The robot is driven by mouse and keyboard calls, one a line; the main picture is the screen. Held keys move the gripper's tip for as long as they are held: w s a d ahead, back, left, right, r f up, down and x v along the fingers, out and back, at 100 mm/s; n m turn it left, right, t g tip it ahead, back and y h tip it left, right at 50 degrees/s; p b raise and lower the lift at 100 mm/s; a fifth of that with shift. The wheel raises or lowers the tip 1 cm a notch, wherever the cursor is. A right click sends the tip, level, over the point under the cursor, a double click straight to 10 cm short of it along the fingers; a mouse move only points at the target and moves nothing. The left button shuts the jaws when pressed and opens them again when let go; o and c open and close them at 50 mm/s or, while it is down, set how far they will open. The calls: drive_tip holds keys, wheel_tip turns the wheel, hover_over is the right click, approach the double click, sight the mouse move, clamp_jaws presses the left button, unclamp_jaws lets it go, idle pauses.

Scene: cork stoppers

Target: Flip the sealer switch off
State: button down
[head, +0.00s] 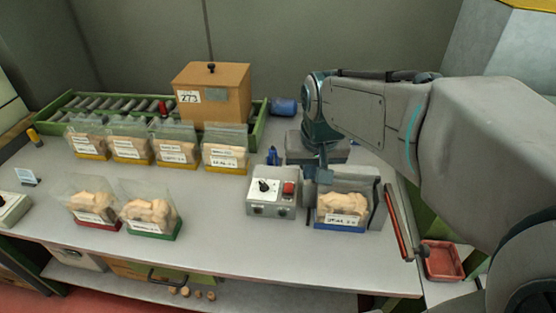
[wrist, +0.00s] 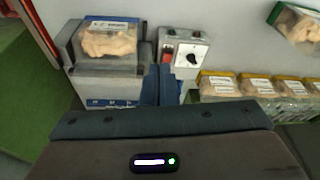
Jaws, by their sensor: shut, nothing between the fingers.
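The grey control box (head: 271,205) stands on the bench, with a red switch (head: 289,189) at its right and a black knob (head: 263,186) on a white dial. In the wrist view the red switch (wrist: 168,53) lies just beyond my fingertips, left of the knob (wrist: 191,58). The sealer (head: 370,190) stands right of the box and holds a bag of corks (head: 341,206) with a blue base. My gripper (head: 323,178) is shut and empty, pointing down above the gap between box and sealer. I cannot tell whether it touches anything, or which way the switch is set.
Several bags of corks (head: 177,152) stand behind and to the left. A wooden box (head: 212,92) sits on the roller conveyor (head: 100,103) at the back. A red tray (head: 443,260) lies at the right.

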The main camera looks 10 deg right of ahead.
drive_tip(key=w+f+m+b, duration=0.1)
drive_tip(key=w+f, duration=0.3)
drive_tip(key=w, duration=0.4)
drive_tip(key=w+f+m+b, duration=0.1)
drive_tip(key=w+f+b, duration=0.2)
drive_tip(key=w, duration=0.5)
drive_tip(key=shift+w+a+f+g+h, duration=0.2)
drive_tip(key=shift+a+f+g+h, duration=0.15)
drive_tip(key=shift+f, duration=0.35)
hover_over(288, 188)
drive_tip(key=f, duration=0.9)
drive_tip(key=shift+s+f+p, duration=0.2)
drive_tip(key=shift+f+p, duration=0.1)
drive_tip(key=shift+p, duration=0.1)
drive_tip(key=f, duration=0.4)
drive_tip(key=shift+s+a, duration=0.1)
drive_tip(key=shift+s, duration=0.2)
